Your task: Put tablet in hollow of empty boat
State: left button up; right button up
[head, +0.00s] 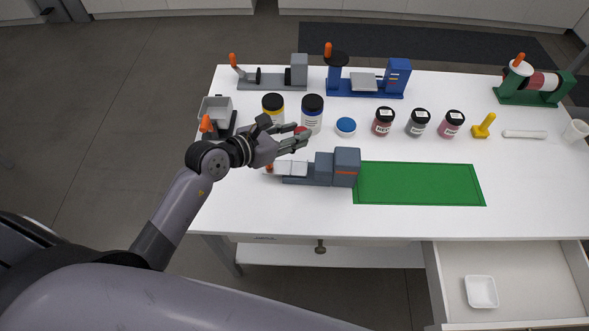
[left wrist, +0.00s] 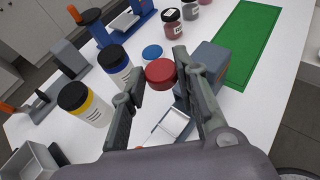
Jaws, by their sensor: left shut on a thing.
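A red round tablet (left wrist: 160,73) is between the fingertips of my left gripper (left wrist: 157,82). In the head view a little of the red tablet (head: 301,129) shows at my left gripper (head: 302,138), above the table behind the slate-blue device. A white square boat (head: 481,291) lies in the open drawer at the lower right; nothing shows in it. The slate-blue device (head: 346,167) has a pale flat part (head: 290,168) at its left end, which also shows below the gripper in the left wrist view (left wrist: 175,122). My right gripper is not in view.
The open drawer (head: 540,285) juts out below the table's front edge. A green mat (head: 420,184) lies clear on the table. Jars stand behind the gripper, including a yellow-banded one (head: 273,107) and a blue-banded one (head: 312,113). A blue device (head: 367,82) stands at the back.

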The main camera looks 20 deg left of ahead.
pick_arm(q)
notch_tip(320, 180, down, 12)
jog(key=shift+r+b, duration=0.25)
jog(key=shift+b, duration=0.5)
notch_tip(320, 180, down, 4)
jog(key=shift+r+b, duration=0.15)
jog(key=shift+b, duration=0.25)
jog(key=shift+c, duration=0.4)
jog(key=shift+s+f, duration=0.2)
jog(key=shift+f, duration=0.1)
jog(key=shift+c, duration=0.3)
jog(key=o, duration=1)
jog(key=shift+f, duration=0.15)
jog(key=shift+o, duration=0.4)
